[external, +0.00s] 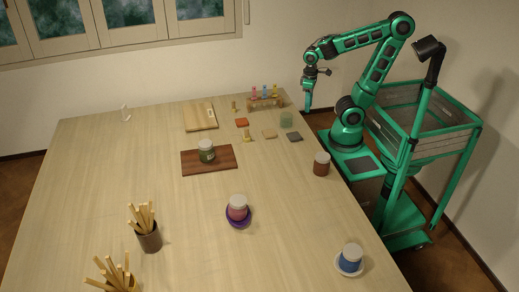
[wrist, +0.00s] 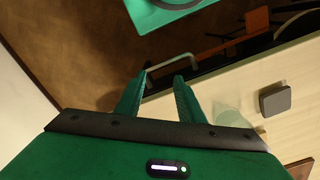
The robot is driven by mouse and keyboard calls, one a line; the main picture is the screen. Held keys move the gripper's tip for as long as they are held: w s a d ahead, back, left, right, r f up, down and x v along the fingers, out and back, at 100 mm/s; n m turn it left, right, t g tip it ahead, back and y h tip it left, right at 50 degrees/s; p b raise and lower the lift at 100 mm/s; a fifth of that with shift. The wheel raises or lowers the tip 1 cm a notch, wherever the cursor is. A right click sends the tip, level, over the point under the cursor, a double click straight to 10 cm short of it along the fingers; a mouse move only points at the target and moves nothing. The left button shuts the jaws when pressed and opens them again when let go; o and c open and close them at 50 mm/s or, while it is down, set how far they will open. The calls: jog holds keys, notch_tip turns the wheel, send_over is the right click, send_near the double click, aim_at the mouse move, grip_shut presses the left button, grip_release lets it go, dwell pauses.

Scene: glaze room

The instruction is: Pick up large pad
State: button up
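Three small flat pads lie near the far right of the table in the external view: an orange one (external: 241,122), a beige one (external: 269,133) and a dark grey one (external: 294,136). They look close in size, and I cannot tell which is the large pad. The grey pad also shows at the right of the wrist view (wrist: 275,100), apart from my gripper. My gripper (external: 307,107) is at the table's right edge, beyond the pads. In the wrist view my gripper (wrist: 160,76) has its two fingers apart with nothing between them.
A pale green translucent jar (external: 287,119) stands close to the grey pad. A brown lidded jar (external: 321,164) stands near the right edge. A jar sits on a dark board (external: 222,160).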

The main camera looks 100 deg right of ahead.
notch_tip(320, 180, up, 13)
jog(key=w+d+f+n+t+h, duration=0.1)
jog(key=w+f+n+t+h, duration=0.15)
jog(key=w+n, duration=0.6)
jog(key=r+n+t+h, duration=0.25)
jog(key=n+t, duration=0.75)
jog(key=n, duration=2)
send_over(246, 134)
jog(key=s, duration=0.3)
jog(key=shift+m, duration=0.25)
jog(key=f, duration=1.1)
jog(key=shift+a, duration=0.2)
jog(key=shift+x, duration=3.75)
jog(key=shift+d+r, duration=0.1)
grip_shut()
